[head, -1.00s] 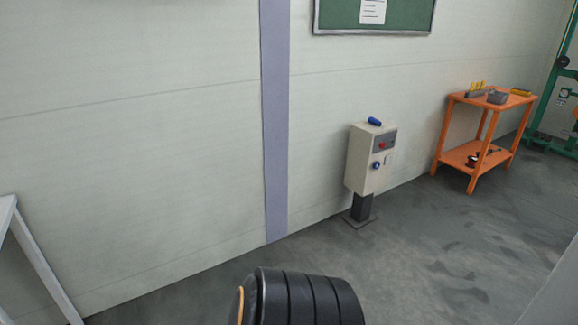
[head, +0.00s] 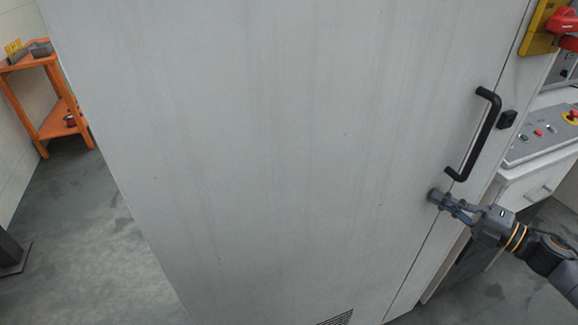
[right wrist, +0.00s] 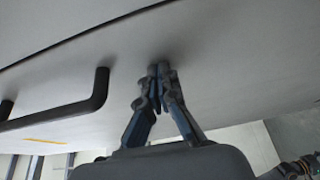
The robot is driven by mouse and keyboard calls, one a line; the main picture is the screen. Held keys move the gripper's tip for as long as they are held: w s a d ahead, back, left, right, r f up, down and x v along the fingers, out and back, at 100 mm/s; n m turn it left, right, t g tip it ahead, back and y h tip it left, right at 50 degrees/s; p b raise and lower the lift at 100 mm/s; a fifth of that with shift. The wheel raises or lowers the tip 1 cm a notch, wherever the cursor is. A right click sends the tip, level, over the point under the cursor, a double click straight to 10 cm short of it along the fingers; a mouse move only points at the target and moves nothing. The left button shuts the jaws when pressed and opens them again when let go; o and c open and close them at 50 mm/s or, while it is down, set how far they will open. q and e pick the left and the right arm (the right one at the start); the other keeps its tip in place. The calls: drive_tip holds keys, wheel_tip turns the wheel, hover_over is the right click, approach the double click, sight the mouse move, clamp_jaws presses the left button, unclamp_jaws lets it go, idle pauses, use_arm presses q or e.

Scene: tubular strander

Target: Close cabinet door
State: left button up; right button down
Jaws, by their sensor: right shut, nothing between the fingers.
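The cabinet door (head: 280,140) is a large pale grey panel filling most of the head view, with a black bar handle (head: 486,125) near its right side. A thin dark seam runs down beside the handle; I cannot tell whether the door is fully closed. My right gripper (head: 440,197) comes in from the right with shut, empty fingers. Its tips are at the panel, just below and left of the handle's lower end. In the right wrist view the shut fingertips (right wrist: 160,72) meet or nearly meet the grey surface, with the handle (right wrist: 80,108) left of them. My left gripper is out of view.
A red rotary switch on a yellow plate (head: 540,28) sits at the upper right. A control panel (head: 540,138) with buttons stands right of the cabinet. An orange cart (head: 52,125) is at the far left. Grey floor (head: 85,235) lies open at left.

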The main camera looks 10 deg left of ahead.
drive_tip(key=v, duration=1.2)
drive_tip(key=w+d+f+m+t+h+p, duration=0.1)
drive_tip(key=d+f+m+h, duration=0.15)
drive_tip(key=f, duration=0.25)
drive_tip(key=d+f+m+t+h, duration=0.2)
drive_tip(key=f+m+h, duration=0.15)
drive_tip(key=f, duration=0.25)
drive_tip(key=w+d+f+m+t+h+p, duration=0.1)
drive_tip(key=d+f+m+h, duration=0.15)
drive_tip(key=f+m, duration=0.2)
drive_tip(key=s+d+f+m+g+h, duration=0.15)
drive_tip(key=s+f+m, duration=0.25)
drive_tip(key=f, duration=0.5)
drive_tip(key=s+f+m+g+h, duration=0.1)
drive_tip(key=s+f+m+h, duration=0.25)
drive_tip(key=f, duration=0.55)
drive_tip(key=s+a+f+m+g+h+p, duration=0.1)
drive_tip(key=s+a+f+m+g, duration=0.2)
drive_tip(key=s+f, duration=0.6)
drive_tip(key=s+a+f+m+g, duration=0.1)
drive_tip(key=s+a+f+g, duration=0.1)
drive_tip(key=s+a+f, duration=0.3)
drive_tip(key=s+a+f+m+g+p, duration=0.1)
drive_tip(key=s+a+f, duration=0.4)
drive_tip(key=s, duration=0.8)
drive_tip(key=s+a+f+m+g+p, duration=0.1)
drive_tip(key=s+a+f+m+g, duration=0.2)
drive_tip(key=s+a, duration=0.6)
wheel_tip(320, 180, down, 2)
drive_tip(key=shift+g, duration=1.15)
